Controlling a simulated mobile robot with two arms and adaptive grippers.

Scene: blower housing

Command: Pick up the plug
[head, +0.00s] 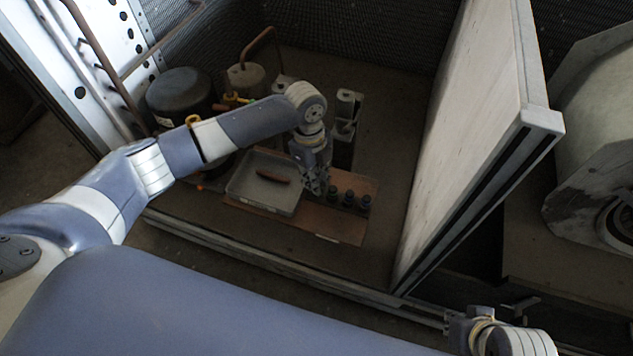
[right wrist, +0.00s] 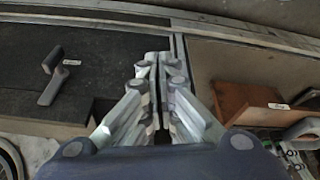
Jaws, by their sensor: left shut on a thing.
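My left gripper (head: 316,182) points down over the brown board (head: 345,230), at the left end of a short row of dark round plugs (head: 349,198). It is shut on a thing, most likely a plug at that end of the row. The fingers hide the held piece, and I cannot tell whether it is clear of the board. My right gripper (right wrist: 157,85) has its fingers together, with nothing visible between them, in the right wrist view. It is far from the plugs.
A grey tray (head: 236,190) with a reddish-brown piece (head: 273,177) lies left of my left gripper. A dark round tank (head: 180,92) and a pipe stand behind. A tall pale panel (head: 470,130) bounds the right side. Bare floor lies between board and panel.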

